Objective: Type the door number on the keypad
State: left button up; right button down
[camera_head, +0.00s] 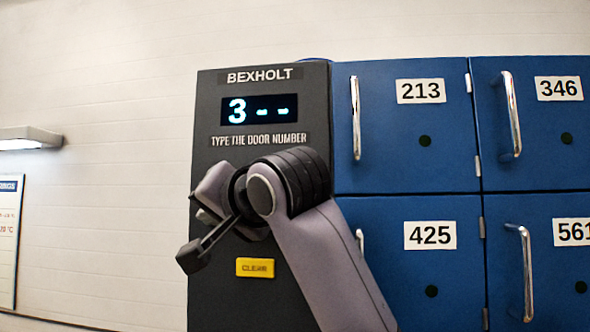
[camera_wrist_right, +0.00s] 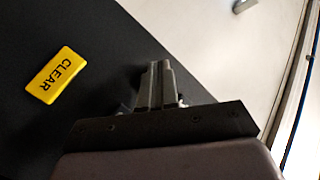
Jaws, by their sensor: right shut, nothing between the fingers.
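The dark keypad panel (camera_head: 207,100) stands left of the blue lockers. Its display (camera_head: 259,109) shows a 3 followed by two dashes. A label below reads TYPE THE DOOR NUMBER. The yellow CLEAR key (camera_head: 255,268) is low on the panel and also shows in the right wrist view (camera_wrist_right: 56,75). My right gripper (camera_wrist_right: 158,72) is shut and empty, its fingertips seen against the dark panel near its edge. Whether they touch it, I cannot tell. In the head view my right wrist covers the middle of the panel; no number keys show. My left gripper is not in view.
Blue locker doors carry number plates 213 (camera_head: 421,91), 346 (camera_head: 559,88), 425 (camera_head: 430,235) and 561 (camera_head: 573,231), the last cut by the frame. Metal handles (camera_head: 512,115) stick out from the doors. A wall lamp (camera_head: 28,138) and a notice board (camera_head: 9,240) are at left.

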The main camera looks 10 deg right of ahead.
jog(key=shift+w+d, duration=0.1)
jog(key=shift+w, duration=0.1)
jog(key=shift+w+d+p, duration=0.2)
jog(key=shift+w+p, duration=0.2)
dwell(0.7)
dwell(0.4)
jog(key=shift+s+a+b, duration=0.3)
jog(key=shift+s+a, duration=0.05)
jog(key=shift+s, duration=0.4)
jog(key=s+d+b, duration=0.3)
jog(key=s+d, duration=0.1)
jog(key=d, duration=0.7)
jog(key=shift+s+d, duration=0.25)
jog(key=shift+s, duration=0.15)
